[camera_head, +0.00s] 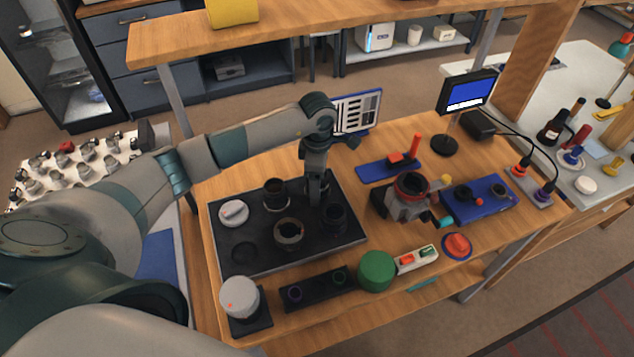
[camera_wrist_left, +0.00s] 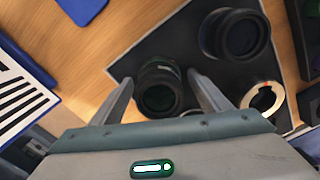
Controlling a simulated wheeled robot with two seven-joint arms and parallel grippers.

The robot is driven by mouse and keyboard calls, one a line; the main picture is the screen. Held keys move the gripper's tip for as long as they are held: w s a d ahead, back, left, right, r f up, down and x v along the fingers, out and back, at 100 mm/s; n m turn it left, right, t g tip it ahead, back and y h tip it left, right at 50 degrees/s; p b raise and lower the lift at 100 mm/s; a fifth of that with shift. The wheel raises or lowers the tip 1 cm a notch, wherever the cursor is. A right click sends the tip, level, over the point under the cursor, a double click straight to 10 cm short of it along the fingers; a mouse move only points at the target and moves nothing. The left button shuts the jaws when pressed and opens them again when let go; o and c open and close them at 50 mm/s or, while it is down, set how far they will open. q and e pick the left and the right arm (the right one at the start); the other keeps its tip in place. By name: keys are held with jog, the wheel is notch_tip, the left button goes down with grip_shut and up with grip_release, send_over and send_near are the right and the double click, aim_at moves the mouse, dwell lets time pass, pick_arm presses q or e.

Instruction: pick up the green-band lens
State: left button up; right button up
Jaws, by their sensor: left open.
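A dark lens (camera_wrist_left: 158,86) with a faint greenish band stands upright near the back right corner of the black tray (camera_wrist_left: 205,72). I take it for the green-band lens. My left gripper (camera_wrist_left: 162,93) is open, with one finger on each side of this lens in the left wrist view. I cannot tell whether the fingers touch it. In the head view my left gripper (camera_head: 314,200) points down over the tray and mostly hides this lens. My right gripper is not in view.
Other lenses stand close by on the tray, one at its right (camera_head: 333,216), one at the back (camera_head: 276,192), and an open-topped one (camera_head: 288,234) in the middle. A white disc (camera_head: 233,212) lies at the left. A chart (camera_head: 357,112) stands behind.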

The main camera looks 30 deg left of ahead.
pick_arm(q)
jog(key=shift+c, duration=1.2)
jog(key=c, duration=1)
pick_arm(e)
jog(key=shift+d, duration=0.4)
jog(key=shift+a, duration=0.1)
